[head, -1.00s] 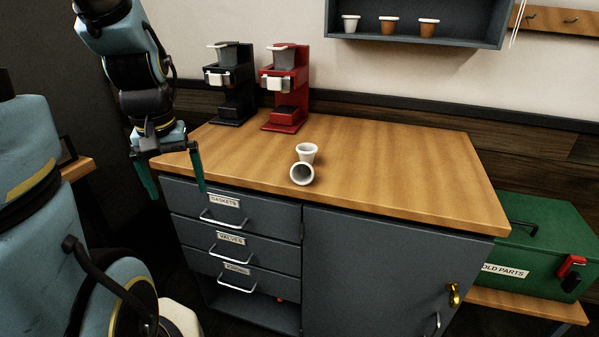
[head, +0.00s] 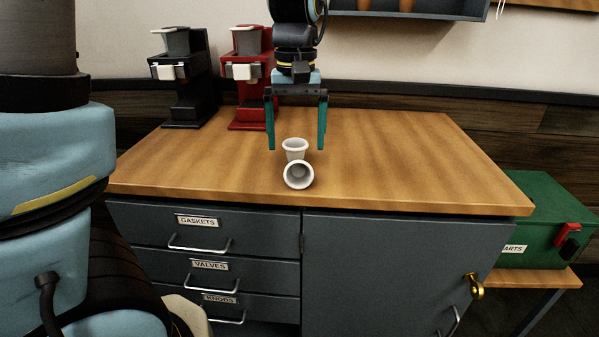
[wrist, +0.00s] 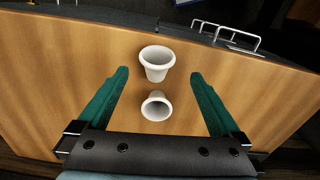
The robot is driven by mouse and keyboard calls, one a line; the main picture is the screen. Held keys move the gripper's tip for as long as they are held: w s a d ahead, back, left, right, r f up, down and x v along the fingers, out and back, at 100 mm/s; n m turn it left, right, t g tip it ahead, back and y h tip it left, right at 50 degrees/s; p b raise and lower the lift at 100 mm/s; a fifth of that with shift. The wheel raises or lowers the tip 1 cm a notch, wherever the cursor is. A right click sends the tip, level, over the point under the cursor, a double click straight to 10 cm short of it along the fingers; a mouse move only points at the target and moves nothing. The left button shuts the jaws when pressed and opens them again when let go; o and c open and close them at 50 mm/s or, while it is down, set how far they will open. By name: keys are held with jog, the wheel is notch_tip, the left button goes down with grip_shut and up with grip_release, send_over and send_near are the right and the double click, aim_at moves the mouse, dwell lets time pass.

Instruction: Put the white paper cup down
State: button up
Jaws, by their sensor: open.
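Two white cups are on the wooden counter. One cup (head: 295,146) stands upright; the other white cup (head: 298,175) is tipped over in front of it, its mouth facing the front edge. I cannot tell which is the paper cup. In the wrist view the tipped cup (wrist: 157,68) is farther out and the upright cup (wrist: 156,108) is closer to my palm. My gripper (head: 296,147) points down over the counter, with its green fingers open and apart on either side of the upright cup. It holds nothing. The wrist view shows the open fingers (wrist: 157,76) too.
A black brewer (head: 185,85) and a red brewer (head: 246,80) stand at the back left. The counter's right side (head: 420,165) is clear. Drawers and a cabinet door are below; a green toolbox (head: 535,220) sits at right.

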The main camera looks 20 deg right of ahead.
aim_at(298, 161)
jog(key=shift+d+f+p, duration=0.2)
jog(key=shift+f+p, duration=0.15)
jog(key=shift+f, duration=3.75)
